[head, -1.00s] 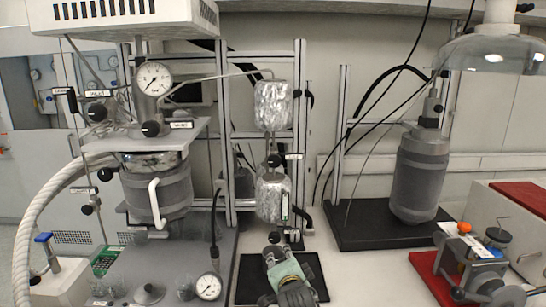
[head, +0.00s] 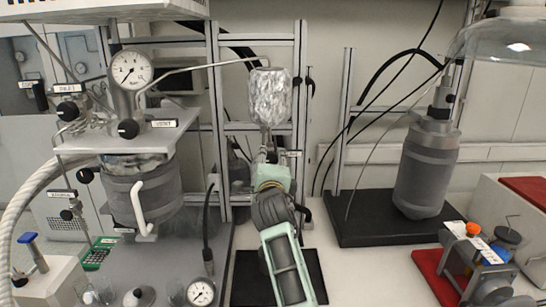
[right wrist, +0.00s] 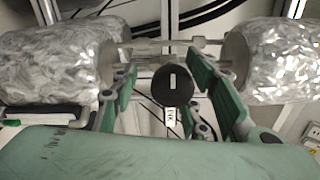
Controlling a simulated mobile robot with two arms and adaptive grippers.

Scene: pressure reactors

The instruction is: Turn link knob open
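The link knob (right wrist: 173,84) is a round black knob with a white mark, in the middle of the right wrist view. A small white label (right wrist: 170,116) hangs beside it. My right gripper (head: 271,155) is raised in front of the rack, just below the upper foil-wrapped vessel. In the right wrist view its green fingers stand open on both sides of the knob, with a visible gap on each side. I cannot tell how deep the knob sits between them. My left gripper is not in view.
The upper foil-wrapped vessel (head: 270,96) is close above the gripper; the lower one is hidden in the head view. A reactor with a gauge (head: 131,69) stands left. A grey cylinder (head: 426,172) stands right on a black base (head: 375,228). Thin pipes run near the vessels.

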